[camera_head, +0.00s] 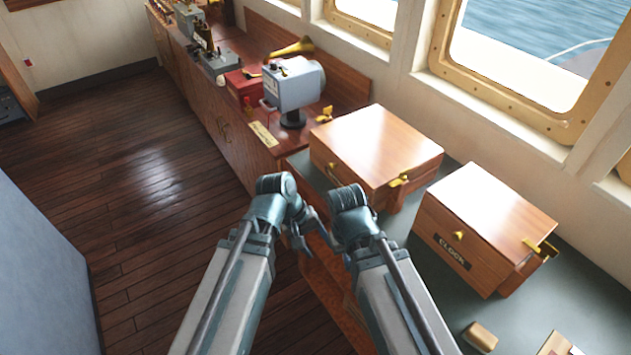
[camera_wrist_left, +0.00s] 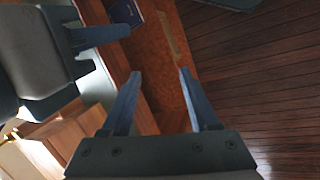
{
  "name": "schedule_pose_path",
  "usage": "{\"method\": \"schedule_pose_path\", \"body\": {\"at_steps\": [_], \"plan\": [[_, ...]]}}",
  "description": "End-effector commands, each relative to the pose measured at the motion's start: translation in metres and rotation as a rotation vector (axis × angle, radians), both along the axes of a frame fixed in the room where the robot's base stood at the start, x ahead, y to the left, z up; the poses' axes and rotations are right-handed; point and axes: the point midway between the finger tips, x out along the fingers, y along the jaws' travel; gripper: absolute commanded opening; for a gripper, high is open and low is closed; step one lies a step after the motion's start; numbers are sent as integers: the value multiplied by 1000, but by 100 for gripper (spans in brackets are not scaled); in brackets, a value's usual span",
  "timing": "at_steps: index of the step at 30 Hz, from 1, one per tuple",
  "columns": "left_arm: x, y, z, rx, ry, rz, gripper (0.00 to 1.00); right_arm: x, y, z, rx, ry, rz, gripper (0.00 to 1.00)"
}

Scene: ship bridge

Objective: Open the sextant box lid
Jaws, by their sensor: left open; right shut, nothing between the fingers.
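Two closed wooden boxes stand on the green counter top. The farther box (camera_head: 378,150), with a brass knob and brass latch, shows no readable label; my right arm partly covers its front. The nearer box (camera_head: 487,222) is labelled CLOCK. My left gripper (camera_head: 298,238) is open and empty, in front of the counter's edge and apart from both boxes; its spread fingers show in the left wrist view (camera_wrist_left: 160,88). My right gripper (camera_head: 322,228) is shut and empty close beside it, largely hidden by its wrist; part of it shows in the left wrist view (camera_wrist_left: 100,36).
A grey instrument (camera_head: 290,85) on a black stand and a brass horn (camera_head: 292,47) sit beyond the boxes. A small wooden block (camera_head: 480,336) lies on the near counter. A dark blue book (camera_wrist_left: 126,12) shows below. The wooden floor (camera_head: 140,190) at left is clear.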

Motion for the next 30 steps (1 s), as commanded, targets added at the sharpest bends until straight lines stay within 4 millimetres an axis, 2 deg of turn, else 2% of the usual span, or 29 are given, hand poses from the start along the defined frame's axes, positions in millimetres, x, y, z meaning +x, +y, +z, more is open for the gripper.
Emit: {"method": "schedule_pose_path", "body": {"at_steps": [1,8,11,14,18,21,25,30], "plan": [[6,-1,-9,-44,13,60,61,0,0,-13,0,0,0,0],[34,-7,-16,-293,104,370,61,0,0,-48,0,0,0,0],[53,-4,-16,-448,173,544,61,0,0,-70,0,0,0,0],[79,7,-13,-654,279,756,61,0,0,-98,0,0,0,0],[116,40,4,-982,477,1028,61,0,0,-134,0,0,0,0],[132,66,19,-1166,607,1145,61,0,0,-150,0,0,0,0],[143,90,34,-1317,725,1218,61,0,0,-160,0,0,0,0],[147,100,43,-1380,779,1241,61,0,0,-161,0,0,0,0]]}}
